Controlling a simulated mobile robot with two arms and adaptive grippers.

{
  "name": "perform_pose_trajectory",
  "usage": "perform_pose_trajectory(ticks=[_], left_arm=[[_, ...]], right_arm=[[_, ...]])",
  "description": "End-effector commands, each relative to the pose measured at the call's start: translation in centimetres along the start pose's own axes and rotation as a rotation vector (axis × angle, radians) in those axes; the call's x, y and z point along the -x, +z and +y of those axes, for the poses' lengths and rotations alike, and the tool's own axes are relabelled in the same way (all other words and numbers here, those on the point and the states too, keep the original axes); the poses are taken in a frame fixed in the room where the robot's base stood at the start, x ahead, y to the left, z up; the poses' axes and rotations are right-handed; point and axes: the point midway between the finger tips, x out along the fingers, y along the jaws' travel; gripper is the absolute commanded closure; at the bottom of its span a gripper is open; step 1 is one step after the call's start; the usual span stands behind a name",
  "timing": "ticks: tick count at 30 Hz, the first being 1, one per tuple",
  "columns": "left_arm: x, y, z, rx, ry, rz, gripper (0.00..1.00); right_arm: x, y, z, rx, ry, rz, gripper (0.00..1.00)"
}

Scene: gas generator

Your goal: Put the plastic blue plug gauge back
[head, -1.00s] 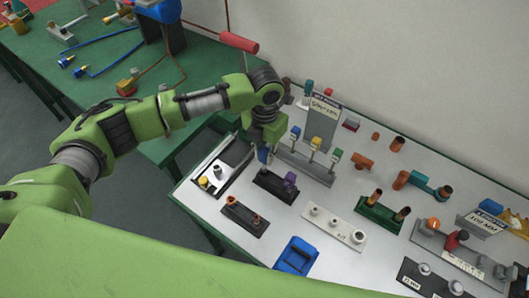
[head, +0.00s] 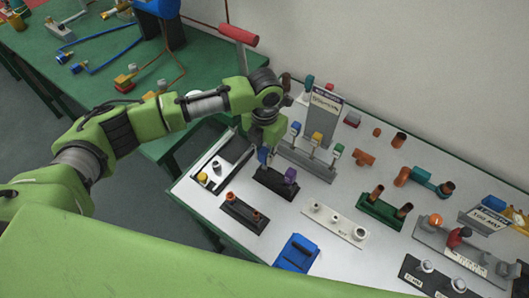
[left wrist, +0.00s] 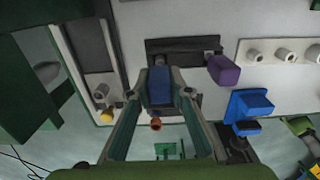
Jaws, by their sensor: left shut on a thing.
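My left gripper (head: 264,148) is shut on the blue plug gauge (head: 263,157), and the fingers hide part of it. The gauge also shows between the fingers in the left wrist view (left wrist: 159,88). It is at the left end of a black holder (head: 268,184), which also shows in the left wrist view (left wrist: 185,46). I cannot tell whether the gauge is seated in the holder or just above it. A purple plug gauge (head: 290,175) stands at the holder's right end; it also shows in the left wrist view (left wrist: 224,70). My right gripper is not in view.
A black and white tray with a yellow knob (head: 203,177) lies to the left. A grey stand with several coloured gauges (head: 306,156) is behind.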

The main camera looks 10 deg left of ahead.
Motion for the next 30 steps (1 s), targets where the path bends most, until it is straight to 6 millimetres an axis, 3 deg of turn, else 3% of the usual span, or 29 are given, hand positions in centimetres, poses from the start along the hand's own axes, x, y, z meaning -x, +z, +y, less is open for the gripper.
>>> perform_pose_trajectory(ticks=[27,28,30], left_arm=[[-2.8,0.0,0.0,0.0,0.0,0.0,0.96],[-2.8,0.0,0.0,0.0,0.0,0.0,0.76],[-2.7,0.0,0.0,0.0,0.0,0.0,0.61]], right_arm=[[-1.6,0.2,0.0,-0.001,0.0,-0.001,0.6],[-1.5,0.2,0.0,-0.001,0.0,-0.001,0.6],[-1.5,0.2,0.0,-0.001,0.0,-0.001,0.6]])
